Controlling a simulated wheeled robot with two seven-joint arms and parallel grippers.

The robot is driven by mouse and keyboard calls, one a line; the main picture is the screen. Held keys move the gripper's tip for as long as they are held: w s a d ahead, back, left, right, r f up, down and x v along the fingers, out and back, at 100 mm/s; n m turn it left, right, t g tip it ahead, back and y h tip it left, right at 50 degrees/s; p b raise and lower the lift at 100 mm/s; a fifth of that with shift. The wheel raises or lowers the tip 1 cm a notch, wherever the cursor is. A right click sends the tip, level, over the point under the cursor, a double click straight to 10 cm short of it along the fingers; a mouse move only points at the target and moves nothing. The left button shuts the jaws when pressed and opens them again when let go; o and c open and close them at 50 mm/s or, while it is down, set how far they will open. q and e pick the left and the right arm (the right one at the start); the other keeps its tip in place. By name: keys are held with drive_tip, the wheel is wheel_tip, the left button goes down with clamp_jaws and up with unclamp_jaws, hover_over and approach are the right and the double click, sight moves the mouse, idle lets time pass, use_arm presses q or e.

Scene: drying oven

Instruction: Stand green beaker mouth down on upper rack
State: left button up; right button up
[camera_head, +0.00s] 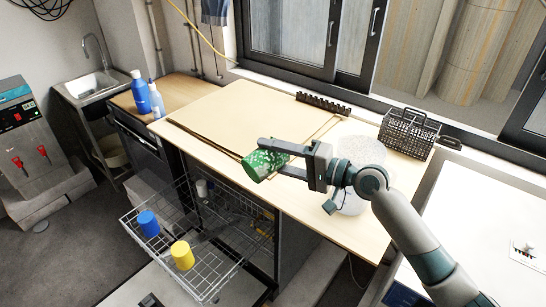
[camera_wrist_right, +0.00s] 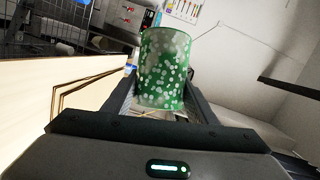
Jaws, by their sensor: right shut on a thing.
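My right gripper (camera_head: 272,157) is shut on the green beaker (camera_head: 262,162), which has white dots. It holds the beaker tilted well over near the counter's front edge, up and to the right of the rack in the picture. The right wrist view also shows the green beaker (camera_wrist_right: 165,72) between the two fingers (camera_wrist_right: 160,100). I cannot tell which end is the mouth. The pulled-out upper wire rack (camera_head: 213,268) holds a blue beaker (camera_head: 148,223) and a yellow beaker (camera_head: 182,255), with bare wire beside them. My left gripper is not in view.
The wooden counter (camera_head: 225,105) carries a black basket (camera_head: 408,134), a dark slotted rack (camera_head: 322,104) and a round translucent object (camera_head: 360,152) behind my right arm. Blue bottles (camera_head: 141,93) stand farther left near the sink (camera_head: 92,84).

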drive_tip(key=shift+f+m+y, duration=0.1)
drive_tip(key=shift+m+y, duration=0.3)
drive_tip(key=shift+m, duration=0.7)
drive_tip(key=shift+m+t+y+b, duration=0.35)
drive_tip(key=shift+m+t+y, duration=0.05)
drive_tip(key=shift+m, duration=0.5)
drive_tip(key=shift+a+m+t+y, duration=0.1)
drive_tip(key=shift+m+t+y, duration=0.2)
drive_tip(key=shift+m, duration=0.8)
drive_tip(key=m+t, duration=0.1)
drive_tip(key=m, duration=0.2)
drive_tip(key=m+t, duration=0.1)
drive_tip(key=m, duration=0.1)
drive_tip(key=shift+m+y, duration=0.3)
drive_tip(key=shift+m, duration=0.1)
